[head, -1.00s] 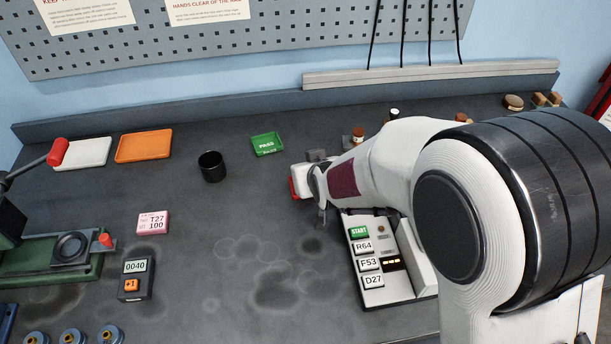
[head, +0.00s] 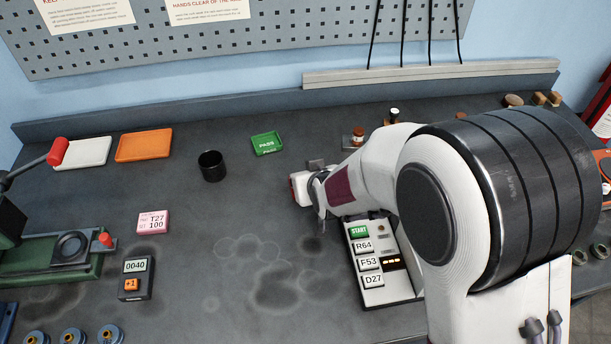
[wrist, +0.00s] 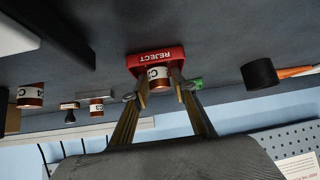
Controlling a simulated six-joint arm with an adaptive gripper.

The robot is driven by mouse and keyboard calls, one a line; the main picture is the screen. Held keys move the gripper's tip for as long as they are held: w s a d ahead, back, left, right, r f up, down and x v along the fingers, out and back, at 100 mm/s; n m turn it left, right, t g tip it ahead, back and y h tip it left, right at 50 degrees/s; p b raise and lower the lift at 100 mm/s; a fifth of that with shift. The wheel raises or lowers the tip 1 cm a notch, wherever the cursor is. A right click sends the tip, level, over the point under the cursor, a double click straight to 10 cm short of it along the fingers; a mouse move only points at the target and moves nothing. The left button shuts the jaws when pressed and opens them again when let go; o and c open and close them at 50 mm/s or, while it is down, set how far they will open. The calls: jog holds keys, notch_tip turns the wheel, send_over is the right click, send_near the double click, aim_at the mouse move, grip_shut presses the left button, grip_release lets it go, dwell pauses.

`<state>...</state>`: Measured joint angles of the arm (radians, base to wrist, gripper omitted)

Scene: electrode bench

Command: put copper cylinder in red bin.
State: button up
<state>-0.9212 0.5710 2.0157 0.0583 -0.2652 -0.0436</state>
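The copper cylinder (wrist: 158,83), with a white C3 label, is between the fingertips of my gripper (wrist: 160,80) in the wrist view, which is upside down. The fingers press close on both sides and look shut on it. The red bin (wrist: 155,58), marked REJECT, is right at the fingertips. The cylinder is upright at its rim; I cannot tell how deep it sits or whether it touches the bin.
A black cup (head: 212,165) and a green PASS tray (head: 267,143) stand left of and behind my wrist. A button panel (head: 373,289) lies just in front. Other labelled copper cylinders (wrist: 31,101) stand nearby. The bench's front middle is clear.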

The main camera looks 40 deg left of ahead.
jog(key=shift+r, duration=0.25)
jog(key=shift+v, duration=0.8)
jog(key=v, duration=1)
jog(key=shift+s, duration=0.15)
jog(key=shift+d+r, duration=0.1)
jog(key=shift+d, duration=0.05)
dwell(0.4)
jog(key=d+r+m+h, duration=0.1)
jog(key=d+r, duration=0.2)
jog(key=d, duration=0.5)
jog(key=w+d+r+m+h, duration=0.1)
jog(key=d+r+m, duration=0.1)
jog(key=d, duration=0.7)
jog(key=w+d+r+m+t+h, duration=0.1)
jog(key=d+r, duration=0.3)
jog(key=d, duration=0.4)
jog(key=shift+w+d+m+h, duration=0.15)
jog(key=shift+d+m+h, duration=0.15)
jog(key=shift+m+h, duration=0.15)
jog(key=s+d+r+m+h, duration=0.1)
jog(key=s+d+m, duration=0.1)
jog(key=s+d, duration=0.5)
jog(key=s+d+m+g+h, duration=0.1)
jog(key=s+d+m+h, duration=0.1)
jog(key=s+d, duration=0.5)
jog(key=d+m, duration=0.1)
jog(key=d, duration=0.3)
jog(key=shift+d+r, duration=0.4)
